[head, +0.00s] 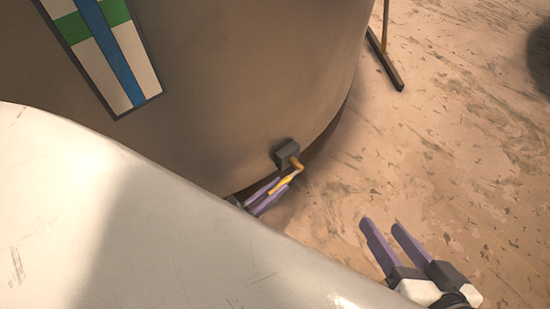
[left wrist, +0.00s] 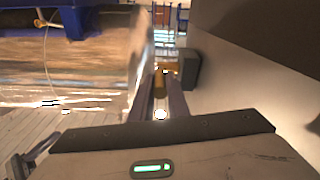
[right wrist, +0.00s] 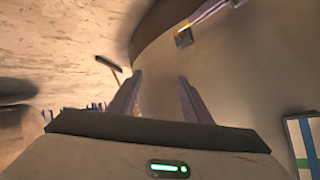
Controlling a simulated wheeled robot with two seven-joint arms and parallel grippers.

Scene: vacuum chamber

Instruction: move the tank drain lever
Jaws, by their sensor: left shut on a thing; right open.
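The tank drain lever (head: 284,184) is a yellow-brass handle on a dark square block (head: 287,152) low on the large grey-brown tank (head: 230,100). My left gripper (head: 268,192) is shut on the lever, its purple fingers on either side of it. In the left wrist view the lever (left wrist: 160,84) lies between the fingers, with the block (left wrist: 188,70) beyond to the right. My right gripper (head: 381,226) is open and empty over the floor, apart from the lever. In the right wrist view the block (right wrist: 183,37) shows past its fingers (right wrist: 158,85).
A panel with a blue stripe and green bands (head: 103,45) is on the tank wall. A thin stand with a dark foot (head: 384,64) is on the floor beyond the tank. The scuffed tan floor (head: 470,130) to the right is mostly clear.

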